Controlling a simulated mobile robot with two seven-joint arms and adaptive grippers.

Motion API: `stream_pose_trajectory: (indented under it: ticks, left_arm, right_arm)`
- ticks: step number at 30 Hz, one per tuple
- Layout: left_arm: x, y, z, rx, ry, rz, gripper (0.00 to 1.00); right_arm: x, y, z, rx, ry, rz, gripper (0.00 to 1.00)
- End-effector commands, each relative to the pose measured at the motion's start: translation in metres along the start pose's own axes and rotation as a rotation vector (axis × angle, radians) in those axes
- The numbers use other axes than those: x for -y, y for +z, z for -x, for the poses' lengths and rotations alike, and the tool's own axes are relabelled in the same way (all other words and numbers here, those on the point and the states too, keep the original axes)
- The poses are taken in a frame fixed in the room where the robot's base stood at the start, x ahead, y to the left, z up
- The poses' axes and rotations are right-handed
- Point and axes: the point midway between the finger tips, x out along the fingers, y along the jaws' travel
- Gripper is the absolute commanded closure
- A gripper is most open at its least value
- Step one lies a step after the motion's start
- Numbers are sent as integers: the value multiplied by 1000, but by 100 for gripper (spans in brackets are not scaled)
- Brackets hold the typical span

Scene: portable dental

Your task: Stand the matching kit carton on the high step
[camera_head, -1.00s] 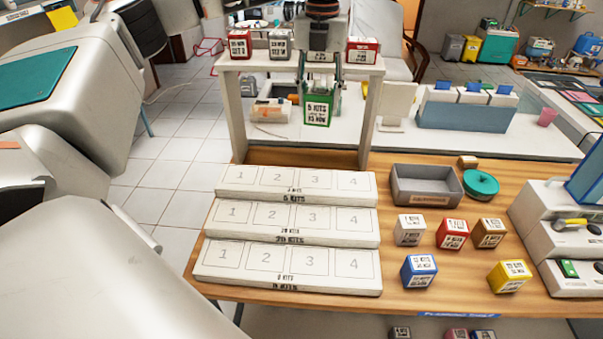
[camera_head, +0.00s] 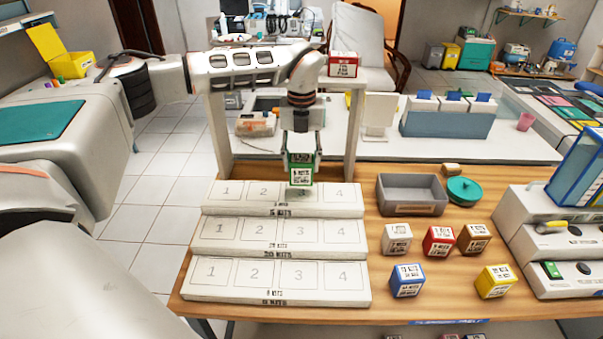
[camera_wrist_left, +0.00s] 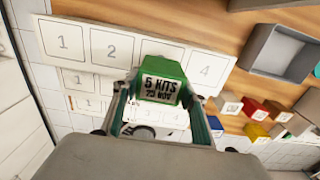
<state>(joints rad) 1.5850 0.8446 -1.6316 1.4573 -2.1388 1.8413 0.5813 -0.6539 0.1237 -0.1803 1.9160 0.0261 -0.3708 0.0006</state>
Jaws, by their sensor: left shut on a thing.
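My left gripper (camera_head: 301,152) is shut on a green carton (camera_head: 301,174) with a white label. In the left wrist view, the gripper's fingers (camera_wrist_left: 160,102) are on either side of the carton (camera_wrist_left: 162,86), whose label reads 5 KITS and a date. The carton is upright over slot 3 of the back, highest step (camera_head: 228,207), mostly hiding that slot. I cannot tell whether its base touches the step. Slots 1, 2 and 4 there are empty. The middle step (camera_head: 212,249) and front step (camera_head: 200,292) are empty too. My right gripper is not in view.
A white frame (camera_head: 356,128) stands behind the steps with a red carton (camera_head: 344,65) on top. Right of the steps are a grey tray (camera_head: 412,208), a green round lid (camera_head: 464,191), and loose white, red, brown, blue and yellow cartons.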

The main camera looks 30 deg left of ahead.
Motion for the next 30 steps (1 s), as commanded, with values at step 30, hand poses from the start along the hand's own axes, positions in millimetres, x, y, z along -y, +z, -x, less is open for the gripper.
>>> stream_pose_trajectory:
  ticks: [30]
  left_arm:
    - [0,0,-46,0,0,-1,41]
  right_arm:
    - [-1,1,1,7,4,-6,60]
